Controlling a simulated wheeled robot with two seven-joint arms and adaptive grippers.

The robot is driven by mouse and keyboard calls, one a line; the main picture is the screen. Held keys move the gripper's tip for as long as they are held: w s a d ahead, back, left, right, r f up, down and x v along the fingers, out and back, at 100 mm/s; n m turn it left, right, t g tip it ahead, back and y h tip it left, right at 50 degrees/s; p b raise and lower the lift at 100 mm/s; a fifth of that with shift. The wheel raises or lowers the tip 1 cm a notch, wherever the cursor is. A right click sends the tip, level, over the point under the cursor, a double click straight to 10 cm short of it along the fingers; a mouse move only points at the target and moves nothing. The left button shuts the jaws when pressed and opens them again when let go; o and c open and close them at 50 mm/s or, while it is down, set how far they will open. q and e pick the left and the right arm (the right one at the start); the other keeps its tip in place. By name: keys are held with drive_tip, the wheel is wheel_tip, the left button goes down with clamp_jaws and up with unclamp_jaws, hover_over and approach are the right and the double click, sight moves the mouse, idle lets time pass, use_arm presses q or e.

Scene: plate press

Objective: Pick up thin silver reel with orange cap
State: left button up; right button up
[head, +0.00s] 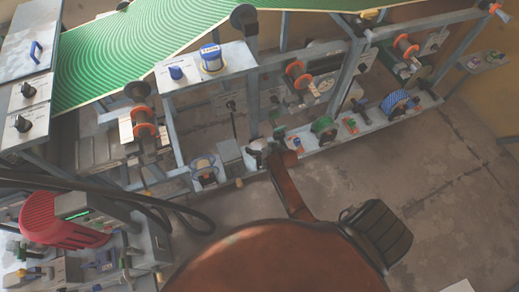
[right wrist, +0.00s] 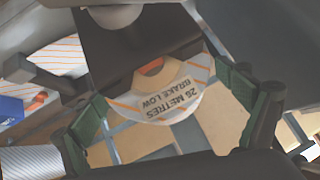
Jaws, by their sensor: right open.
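My right gripper (head: 264,152) is at the far end of the reddish-brown arm, at the front rail of the rack, with small reels beside it. In the right wrist view its green-padded fingers (right wrist: 165,112) stand wide apart, with nothing held. Beyond them shows a round white label with orange stripes (right wrist: 145,112), reading "26 METRES BRAKE LOW", around an orange cap (right wrist: 152,67). I cannot tell for sure which reel this is. A ribbed silver cylinder (right wrist: 30,162) shows at the lower left edge. In the head view, the gripper hides what lies directly under it. My left gripper is not in view.
Orange-flanged reels (head: 145,122) hang on the grey frame. A green reel (head: 323,126) and a blue reel (head: 397,103) stand along the lower rail. A green patterned sheet (head: 130,50) spans the top. Concrete floor (head: 440,190) is open at the right.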

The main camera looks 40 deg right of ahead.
drive_tip(key=c, duration=1.8)
